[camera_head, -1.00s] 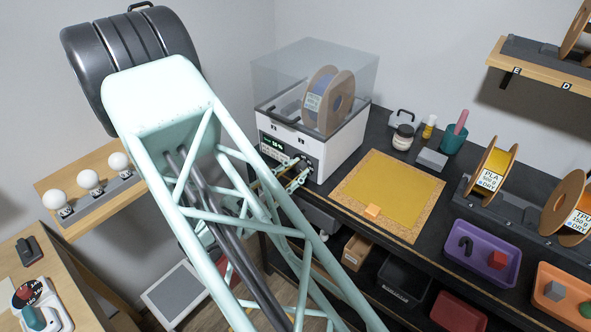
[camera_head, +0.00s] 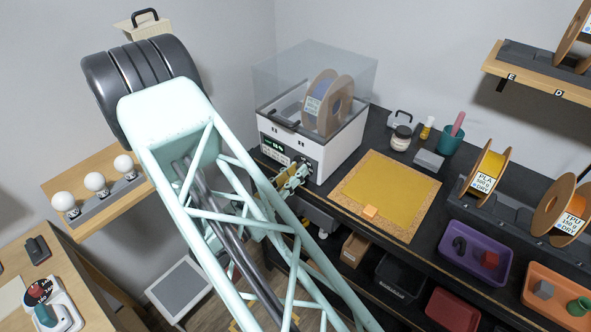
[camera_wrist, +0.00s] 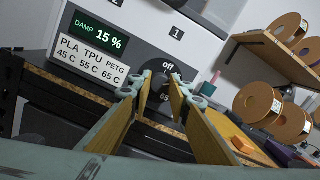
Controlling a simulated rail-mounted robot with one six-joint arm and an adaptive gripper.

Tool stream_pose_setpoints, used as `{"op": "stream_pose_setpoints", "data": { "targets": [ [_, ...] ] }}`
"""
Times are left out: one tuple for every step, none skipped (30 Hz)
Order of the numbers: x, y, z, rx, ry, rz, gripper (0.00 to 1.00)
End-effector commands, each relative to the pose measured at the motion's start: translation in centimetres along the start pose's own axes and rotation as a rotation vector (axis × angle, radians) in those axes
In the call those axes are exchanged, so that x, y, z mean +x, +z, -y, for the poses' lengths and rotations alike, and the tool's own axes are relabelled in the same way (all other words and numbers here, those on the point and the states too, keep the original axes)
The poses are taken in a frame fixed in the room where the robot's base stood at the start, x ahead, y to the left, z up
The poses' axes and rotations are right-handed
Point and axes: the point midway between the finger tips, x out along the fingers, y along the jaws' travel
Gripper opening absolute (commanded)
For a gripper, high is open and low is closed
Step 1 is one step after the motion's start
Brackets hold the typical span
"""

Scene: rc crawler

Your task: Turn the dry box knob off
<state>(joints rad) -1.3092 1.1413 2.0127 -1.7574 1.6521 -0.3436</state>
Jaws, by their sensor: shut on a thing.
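The dry box (camera_head: 313,155) is a white box with a clear lid on the black bench, with a spool (camera_head: 328,103) inside. In the wrist view its front panel has a green display (camera_wrist: 97,37) reading DAMP 15 % and a temperature card (camera_wrist: 88,60). The dark knob (camera_wrist: 160,84) sits on a round dial with "off" above it and "65" below. My gripper (camera_wrist: 161,88) is shut on the knob, one finger on each side. The fingers hide much of the knob, so its pointer direction cannot be told. In the head view my gripper (camera_head: 302,168) is at the box's front right.
A yellow mat (camera_head: 390,190) with a small orange block (camera_head: 370,211) lies right of the box. A jar (camera_head: 401,138) and a teal cup (camera_head: 449,140) stand behind it. A purple tray (camera_head: 477,262) and spools are farther right. Bulbs stand on a left shelf (camera_head: 97,197).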

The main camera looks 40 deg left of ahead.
Motion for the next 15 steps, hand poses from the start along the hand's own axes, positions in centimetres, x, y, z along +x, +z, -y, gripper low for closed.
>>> {"op": "stream_pose_setpoints", "data": {
  "targets": [
    [0.05,0.21,0.05,-0.039,0.003,0.002,0.07],
    [0.05,0.21,0.05,-0.065,0.005,0.003,0.07],
    [0.05,0.20,0.05,-0.099,0.007,0.005,0.07],
    [0.05,0.18,0.06,-0.125,0.009,0.006,0.07],
    [0.04,0.17,0.06,-0.150,0.010,0.007,0.07],
    [0.04,0.15,0.07,-0.184,0.012,0.008,0.07],
    [0.04,0.14,0.07,-0.210,0.014,0.009,0.07],
    [0.04,0.13,0.07,-0.236,0.016,0.011,0.07],
    [0.04,0.13,0.07,-0.270,0.018,0.012,0.07],
    [0.04,0.14,0.07,-0.295,0.020,0.013,0.07],
    [0.04,0.14,0.07,-0.320,0.022,0.015,0.07],
    [0.04,0.15,0.06,-0.354,0.024,0.016,0.07],
    [0.04,0.16,0.05,-0.379,0.026,0.018,0.07],
    [0.04,0.17,0.05,-0.405,0.028,0.019,0.07],
    [0.04,0.17,0.06,-0.439,0.030,0.020,0.07]
  ]
}}
